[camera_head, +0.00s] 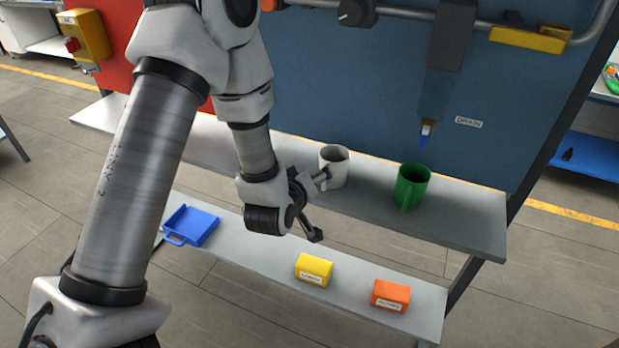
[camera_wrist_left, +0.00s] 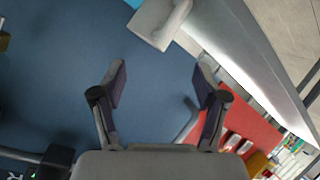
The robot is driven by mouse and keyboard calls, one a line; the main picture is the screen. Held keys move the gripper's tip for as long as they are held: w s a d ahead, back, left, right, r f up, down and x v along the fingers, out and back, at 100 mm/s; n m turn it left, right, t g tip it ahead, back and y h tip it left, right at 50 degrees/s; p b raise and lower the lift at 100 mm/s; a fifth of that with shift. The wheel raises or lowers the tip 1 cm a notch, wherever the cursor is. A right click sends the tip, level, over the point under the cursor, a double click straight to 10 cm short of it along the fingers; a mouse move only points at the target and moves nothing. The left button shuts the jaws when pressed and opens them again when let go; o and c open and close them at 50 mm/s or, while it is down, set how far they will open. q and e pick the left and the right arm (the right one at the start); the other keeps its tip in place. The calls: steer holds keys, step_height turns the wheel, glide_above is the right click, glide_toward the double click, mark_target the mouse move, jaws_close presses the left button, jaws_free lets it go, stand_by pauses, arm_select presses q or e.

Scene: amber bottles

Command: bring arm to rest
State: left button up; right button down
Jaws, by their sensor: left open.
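My left arm comes in from the left in the head view, and its gripper (camera_head: 318,207) hangs near the front edge of the upper shelf. Its fingers are spread. In the left wrist view the gripper (camera_wrist_left: 160,80) is open with nothing between the fingertips. A white mug (camera_head: 337,168) stands upright on the upper shelf, just behind the gripper; one finger overlaps it in the head view. The mug also shows in the left wrist view (camera_wrist_left: 152,25), apart from both fingers. My right gripper is not in view.
A green mug (camera_head: 412,187) stands right of the white one, below a blue-tipped spout (camera_head: 426,133). The lower shelf (camera_head: 258,262) holds a blue tray (camera_head: 195,228), a yellow box (camera_head: 313,270) and an orange box (camera_head: 390,295). A blue panel (camera_head: 345,75) rises behind the upper shelf.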

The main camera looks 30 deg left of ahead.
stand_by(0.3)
arm_select(q)
steer(key=s+d+f+m+g+b, duration=0.15)
steer(key=s+f, duration=0.25)
steer(key=f, duration=0.4)
steer(key=s+d+f+g+h+b, duration=0.1)
steer(key=s+f+g, duration=0.2)
steer(key=s+f, duration=0.35)
steer(key=s+d+f+m+g+b, duration=0.1)
steer(key=s+f+g, duration=0.15)
steer(key=f, duration=0.65)
steer(key=s+d+f+m+g, duration=0.1)
steer(key=s+f+m+g, duration=0.2)
steer(key=s, duration=0.4)
steer(key=s+d+f+m+g+h, duration=0.1)
steer(key=s+d+f+m+g, duration=0.1)
steer(key=s, duration=0.6)
step_height(320, 180, down, 2)
steer(key=shift+s+m+g+h, duration=0.3)
steer(key=shift+m+g, duration=0.2)
steer(key=shift+m, duration=0.25)
steer(key=shift+d, duration=0.1)
